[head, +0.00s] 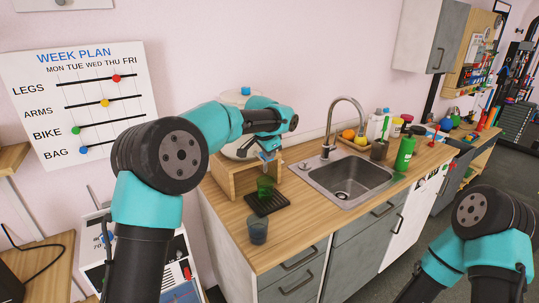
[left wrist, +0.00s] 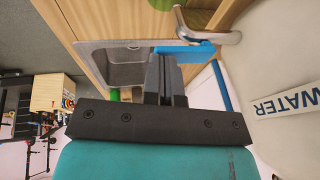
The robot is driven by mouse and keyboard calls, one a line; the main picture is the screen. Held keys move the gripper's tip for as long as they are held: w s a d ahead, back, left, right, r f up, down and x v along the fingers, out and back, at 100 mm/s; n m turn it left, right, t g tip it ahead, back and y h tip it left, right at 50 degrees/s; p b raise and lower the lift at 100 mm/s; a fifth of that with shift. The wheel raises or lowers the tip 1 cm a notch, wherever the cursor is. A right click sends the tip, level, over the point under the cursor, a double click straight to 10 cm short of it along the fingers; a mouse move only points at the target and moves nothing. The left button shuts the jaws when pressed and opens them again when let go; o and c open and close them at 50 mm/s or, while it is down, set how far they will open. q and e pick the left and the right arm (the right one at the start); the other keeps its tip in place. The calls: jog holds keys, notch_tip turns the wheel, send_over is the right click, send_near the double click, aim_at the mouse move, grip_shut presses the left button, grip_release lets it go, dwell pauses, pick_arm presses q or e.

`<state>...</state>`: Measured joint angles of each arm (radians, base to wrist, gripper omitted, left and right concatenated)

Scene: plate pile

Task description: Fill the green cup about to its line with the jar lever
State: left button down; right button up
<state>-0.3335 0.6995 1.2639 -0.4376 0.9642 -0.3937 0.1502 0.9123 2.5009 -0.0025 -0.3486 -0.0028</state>
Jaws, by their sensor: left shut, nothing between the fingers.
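The green cup (head: 265,187) stands on a black drip tray (head: 262,207) below the jar's tap. Its line and fill level are too small to read. The white jar (head: 236,97) is mostly behind my left arm; its WATER label (left wrist: 286,105) shows in the left wrist view. The metal tap (left wrist: 208,32) has a blue lever (left wrist: 190,50), with green, probably the cup, beyond it. My left gripper (head: 267,156) is shut and empty, its fingertips (left wrist: 165,50) right at the lever; contact is unclear. My right gripper is out of view.
A grey-blue cup (head: 258,230) stands on the wooden counter in front of the tray. The wooden stand (head: 234,179) carries the jar.

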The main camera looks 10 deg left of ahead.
pick_arm(q)
jog(key=w+r+v, duration=0.1)
jog(key=w+v, duration=0.1)
jog(key=v, duration=1.1)
jog(key=shift+a, duration=0.4)
jog(key=shift+w+r, duration=0.1)
jog(key=shift+w, duration=0.05)
